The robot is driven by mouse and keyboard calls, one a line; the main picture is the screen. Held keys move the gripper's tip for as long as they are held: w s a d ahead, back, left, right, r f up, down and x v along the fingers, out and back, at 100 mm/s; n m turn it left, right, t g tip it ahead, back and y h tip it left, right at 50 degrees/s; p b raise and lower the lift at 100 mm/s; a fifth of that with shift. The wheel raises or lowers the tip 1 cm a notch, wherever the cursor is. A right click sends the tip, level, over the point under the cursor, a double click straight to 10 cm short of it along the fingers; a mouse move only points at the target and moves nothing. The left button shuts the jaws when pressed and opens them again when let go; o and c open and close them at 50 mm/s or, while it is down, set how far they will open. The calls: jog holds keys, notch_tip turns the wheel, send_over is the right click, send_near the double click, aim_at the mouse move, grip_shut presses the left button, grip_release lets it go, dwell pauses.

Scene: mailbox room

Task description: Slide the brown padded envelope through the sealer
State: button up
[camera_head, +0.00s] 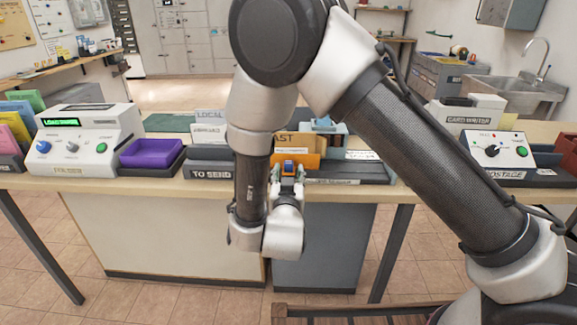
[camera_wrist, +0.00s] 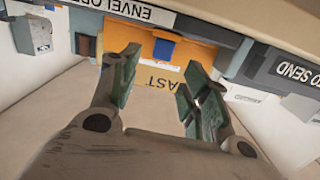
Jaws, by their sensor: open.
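An orange-brown flat piece with a blue patch (camera_head: 309,161) stands in the dark holder by the TO SEND label; I take it for the brown padded envelope but cannot be sure. It also shows in the wrist view (camera_wrist: 190,55), beyond my fingers. My gripper (camera_head: 288,176) is in front of it at the table's front edge. In the wrist view my gripper (camera_wrist: 160,76) is open, with nothing between its green-padded fingers. A white machine with a green display and knobs (camera_head: 85,140) stands at the left; I cannot tell whether it is the sealer.
A control box with knobs (camera_head: 490,150) stands at the right by the POSTAGE label. Coloured folders (camera_head: 15,125) stand at the far left. My arm hides part of the table's middle.

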aim_at(288, 165)
jog(key=shift+t, duration=0.3)
jog(key=w, duration=0.6)
jog(key=shift+w+f, duration=0.2)
jog(key=shift+w, duration=0.05)
jog(key=shift+c, duration=0.4)
grip_shut()
